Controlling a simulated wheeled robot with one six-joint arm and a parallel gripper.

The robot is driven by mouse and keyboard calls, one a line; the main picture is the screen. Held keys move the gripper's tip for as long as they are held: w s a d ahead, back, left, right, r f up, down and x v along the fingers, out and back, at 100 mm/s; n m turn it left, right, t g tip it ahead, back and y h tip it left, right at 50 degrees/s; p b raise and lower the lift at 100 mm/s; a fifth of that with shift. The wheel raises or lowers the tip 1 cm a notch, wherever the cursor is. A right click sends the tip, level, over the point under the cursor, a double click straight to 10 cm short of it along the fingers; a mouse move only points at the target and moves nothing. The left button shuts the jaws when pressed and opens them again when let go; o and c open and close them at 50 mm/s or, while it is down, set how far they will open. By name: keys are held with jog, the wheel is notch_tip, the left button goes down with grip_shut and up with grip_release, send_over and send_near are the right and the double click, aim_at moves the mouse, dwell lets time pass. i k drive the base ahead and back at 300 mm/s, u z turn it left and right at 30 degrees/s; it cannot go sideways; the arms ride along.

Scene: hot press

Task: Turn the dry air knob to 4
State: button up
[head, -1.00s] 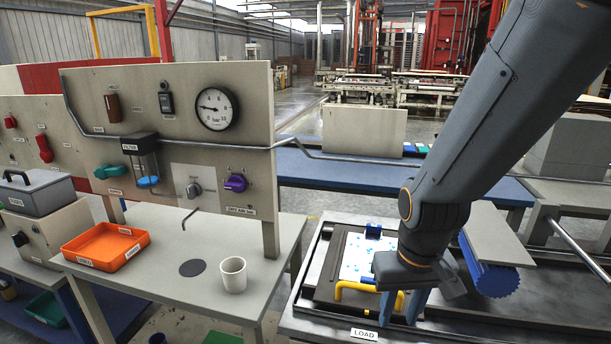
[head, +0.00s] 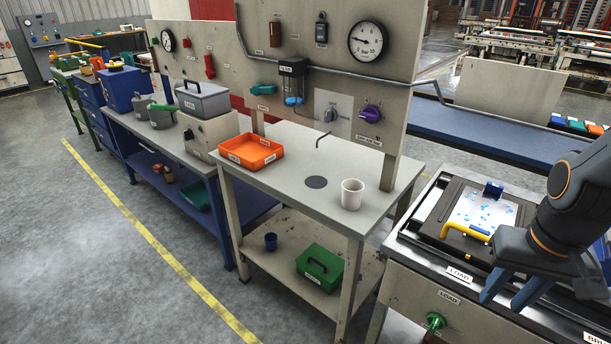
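A purple knob (head: 370,114) sits at the right of the beige upright panel (head: 395,110), with a small label below it that is hard to read but seems to name dry air. Left of it, a grey knob (head: 330,115) sits on a pale plate with faint dial marks. I cannot read either setting. My gripper (head: 512,289) points down at the lower right, in front of the press loading plate (head: 450,244). Its blue fingers are apart with nothing visible between them. It is well to the right of both knobs and touches neither.
A grey pipe (head: 340,73) runs across the panel above the knobs. Below, the table (head: 285,165) carries an orange tray (head: 250,150) and a white cup (head: 352,194). A yellow handle (head: 466,232) stands near my gripper.

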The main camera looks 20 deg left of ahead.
aim_at(372, 113)
jog(key=z, duration=0.55)
jog(key=k, duration=1.3)
jog(key=u, duration=0.05)
jog(key=i, duration=0.5)
jog(key=u, duration=0.8)
jog(key=i, duration=1)
jog(key=z, duration=0.25)
